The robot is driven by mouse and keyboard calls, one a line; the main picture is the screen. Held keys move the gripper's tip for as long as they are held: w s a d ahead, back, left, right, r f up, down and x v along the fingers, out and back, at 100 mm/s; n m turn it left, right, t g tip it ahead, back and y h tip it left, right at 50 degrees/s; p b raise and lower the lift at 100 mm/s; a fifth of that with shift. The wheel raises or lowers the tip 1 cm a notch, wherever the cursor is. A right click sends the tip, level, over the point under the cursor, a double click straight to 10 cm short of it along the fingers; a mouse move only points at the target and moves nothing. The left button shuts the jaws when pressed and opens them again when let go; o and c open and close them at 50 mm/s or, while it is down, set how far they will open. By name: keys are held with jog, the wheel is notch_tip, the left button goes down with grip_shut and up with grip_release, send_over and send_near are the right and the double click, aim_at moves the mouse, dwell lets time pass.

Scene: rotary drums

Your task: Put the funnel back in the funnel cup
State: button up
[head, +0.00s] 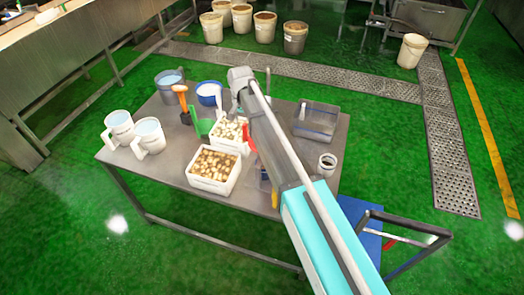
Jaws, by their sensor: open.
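My gripper (238,106) is over the far middle of the metal table, above the rear white tub. It is open; my wrist and forearm partly cover it, and its fingertips are hard to make out. I see nothing held in it. An orange thing (180,89) stands upright at a small dark cup (186,117) on the left half of the table. At this size I cannot tell whether these are the funnel and the funnel cup. A small light cup with dark contents (327,163) stands at the right; no funnel shows clearly in it.
White tubs of mushroom-like pieces (214,169) fill the table's middle. Two white jugs (149,136) stand at the left, a grey bucket (169,85) behind. A green tool (194,122) is near the gripper. The front left tabletop is bare.

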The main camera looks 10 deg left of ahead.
jog(key=shift+w+d+f+b, duration=0.1)
jog(key=shift+f+b, duration=2.3)
jog(key=shift+f, duration=0.1)
jog(key=shift+c, duration=0.3)
grip_shut()
